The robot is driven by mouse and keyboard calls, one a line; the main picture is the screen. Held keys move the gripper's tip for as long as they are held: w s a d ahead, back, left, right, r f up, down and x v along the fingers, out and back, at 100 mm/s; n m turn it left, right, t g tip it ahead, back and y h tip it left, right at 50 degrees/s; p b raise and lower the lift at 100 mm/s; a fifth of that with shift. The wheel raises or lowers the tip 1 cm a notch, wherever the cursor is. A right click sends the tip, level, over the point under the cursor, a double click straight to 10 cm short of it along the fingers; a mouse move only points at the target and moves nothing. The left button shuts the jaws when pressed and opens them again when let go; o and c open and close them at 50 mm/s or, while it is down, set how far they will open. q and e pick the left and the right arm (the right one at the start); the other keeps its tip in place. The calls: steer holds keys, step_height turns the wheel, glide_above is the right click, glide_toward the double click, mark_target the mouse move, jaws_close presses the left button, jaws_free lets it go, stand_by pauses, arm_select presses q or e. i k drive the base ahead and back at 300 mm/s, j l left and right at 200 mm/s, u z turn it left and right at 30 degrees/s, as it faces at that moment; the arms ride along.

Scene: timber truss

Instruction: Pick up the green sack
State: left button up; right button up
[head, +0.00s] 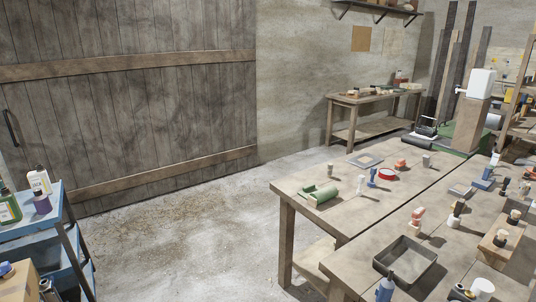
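I cannot clearly make out a green sack. A small pale green, rounded, roll-like object (322,194) lies on its side near the far left corner of the big wooden table (350,236); I cannot tell whether it is the sack. A dark green container with a pale label (9,208) stands on the blue cart at the left edge, partly cut off by the frame. Neither of my grippers is in view.
The blue cart (42,222) at left holds bottles. An empty grey tray (405,260) and several small tools lie on the big table. A workbench (372,100) stands by the back wall. The concrete floor (185,235) between cart and table is clear.

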mark_target(310, 188)
steer(key=i, duration=2.95)
